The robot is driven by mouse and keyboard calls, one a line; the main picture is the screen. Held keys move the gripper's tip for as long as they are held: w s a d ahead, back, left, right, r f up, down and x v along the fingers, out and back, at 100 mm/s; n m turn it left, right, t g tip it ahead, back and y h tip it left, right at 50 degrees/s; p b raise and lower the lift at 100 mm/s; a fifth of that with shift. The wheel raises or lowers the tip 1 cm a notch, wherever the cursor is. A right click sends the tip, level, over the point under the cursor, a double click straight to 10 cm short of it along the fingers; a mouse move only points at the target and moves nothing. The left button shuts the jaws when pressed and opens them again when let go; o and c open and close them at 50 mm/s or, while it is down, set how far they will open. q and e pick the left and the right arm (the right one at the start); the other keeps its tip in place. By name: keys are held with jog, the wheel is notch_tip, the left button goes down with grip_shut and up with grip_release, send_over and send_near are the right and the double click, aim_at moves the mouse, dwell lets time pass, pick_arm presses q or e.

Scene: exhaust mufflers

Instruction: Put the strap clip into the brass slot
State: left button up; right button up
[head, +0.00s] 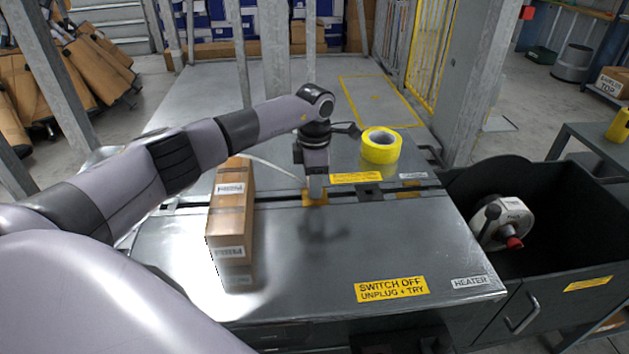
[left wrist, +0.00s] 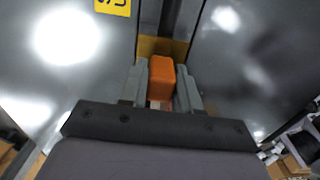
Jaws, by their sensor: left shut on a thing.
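My left gripper (head: 315,190) points down over the table's dark groove. In the left wrist view the gripper (left wrist: 160,85) is shut on an orange block, the strap clip (left wrist: 162,72). The clip is hidden behind the fingers in the head view. The brass slot (head: 315,201) lies right below the fingertips, and its brass plate also shows in the left wrist view (left wrist: 178,48) just beyond the clip. I cannot tell whether the clip touches the slot or has entered it. My right gripper is not in view.
A long cardboard box (head: 232,215) stands left of the gripper. A yellow tape roll (head: 381,150) sits behind to the right. Another brass piece (head: 407,191) is farther right along the groove. A black bin (head: 560,215) holds a tape dispenser (head: 503,223). The table's front is clear.

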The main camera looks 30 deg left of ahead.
pick_arm(q)
jog(key=shift+f+b, duration=0.3)
jog(key=shift+f, duration=0.1)
jog(key=o, duration=1)
jog(key=shift+o, duration=0.2)
notch_tip(320, 180, up, 7)
jog(key=shift+r+p, duration=0.1)
jog(key=shift+p, duration=0.3)
